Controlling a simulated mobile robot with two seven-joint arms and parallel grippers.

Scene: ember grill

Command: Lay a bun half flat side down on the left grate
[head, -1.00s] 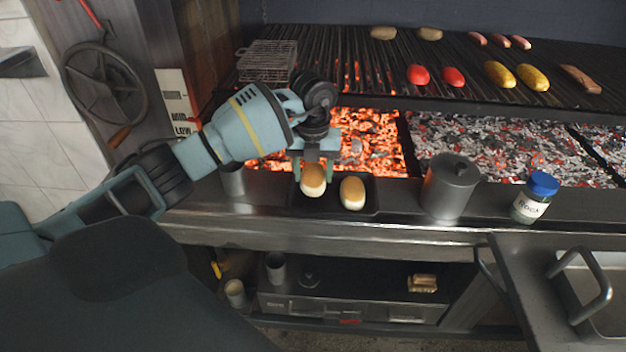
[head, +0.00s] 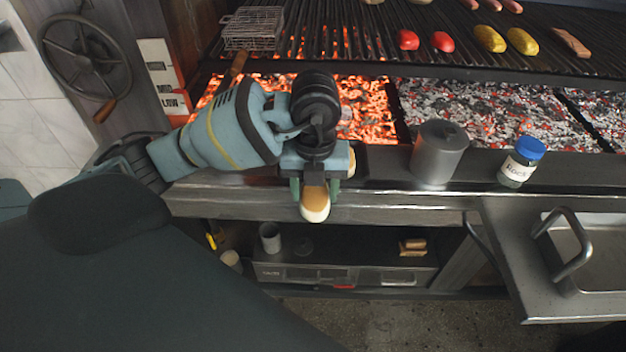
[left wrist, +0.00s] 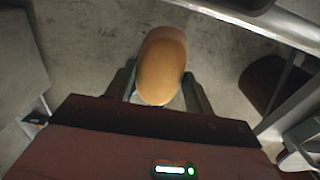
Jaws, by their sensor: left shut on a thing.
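My left gripper (head: 315,190) is shut on a bun half (head: 314,207) and holds it in front of the ledge's front edge, clear of the grill. In the left wrist view the bun half (left wrist: 162,66) shows its rounded golden side between the fingers, over the floor. A second bun (head: 350,160) is mostly hidden behind my left gripper, on the ledge. The left part of the grate (head: 345,42) lies over glowing coals at the back, beyond my arm. My right gripper is not in view.
A wire grill basket (head: 252,28) lies on the grate's left end. Two red items (head: 425,41), two yellow ones (head: 505,40) and a brown piece (head: 570,42) lie farther right. A lidded grey pot (head: 438,152) and a blue-capped jar (head: 522,161) stand on the ledge.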

